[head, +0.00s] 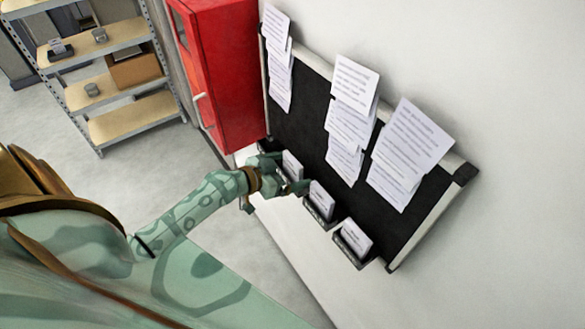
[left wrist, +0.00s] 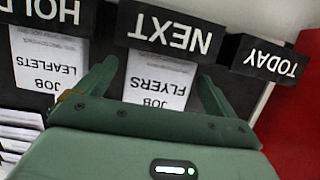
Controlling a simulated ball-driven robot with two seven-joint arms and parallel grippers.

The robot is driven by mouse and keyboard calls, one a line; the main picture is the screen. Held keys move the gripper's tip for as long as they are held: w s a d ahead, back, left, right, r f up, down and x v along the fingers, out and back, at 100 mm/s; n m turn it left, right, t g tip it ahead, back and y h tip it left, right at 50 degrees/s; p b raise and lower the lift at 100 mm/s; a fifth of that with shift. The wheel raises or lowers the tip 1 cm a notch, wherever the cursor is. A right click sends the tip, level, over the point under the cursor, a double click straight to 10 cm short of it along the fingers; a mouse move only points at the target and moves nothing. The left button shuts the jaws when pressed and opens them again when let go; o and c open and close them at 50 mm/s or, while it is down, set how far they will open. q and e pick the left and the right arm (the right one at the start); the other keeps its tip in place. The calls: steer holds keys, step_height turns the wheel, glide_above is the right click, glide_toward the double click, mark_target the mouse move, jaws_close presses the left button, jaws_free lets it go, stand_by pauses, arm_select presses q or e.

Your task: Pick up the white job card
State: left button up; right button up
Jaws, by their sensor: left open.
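A white job card (left wrist: 160,75) marked "JOB FLYERS" stands in the black pocket labelled "NEXT" (left wrist: 172,30). It shows upside down in the left wrist view. My left gripper (left wrist: 157,82) is open, with one finger on each side of this card; I cannot tell whether either finger touches it. In the head view the left gripper (head: 290,173) is at the row of pockets along the board's lower edge, around a white card (head: 292,164). Another white card (left wrist: 47,62), "JOB LEAFLETS", stands in the "HOLD" pocket (left wrist: 45,10). My right gripper is not in view.
The "TODAY" pocket (left wrist: 268,60) shows no card in the wrist view. Another carded pocket (head: 355,238) is at the row's lower end. Paper sheets (head: 408,145) hang on the black board (head: 305,125). A red cabinet (head: 225,75) and a shelf rack (head: 115,80) stand left.

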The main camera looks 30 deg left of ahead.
arm_select(q)
steer(key=shift+x, duration=0.75)
steer(key=shift+s, duration=0.1)
steer(key=c, duration=1.1)
steer(key=shift+o, duration=0.2)
steer(key=shift+r, duration=0.1)
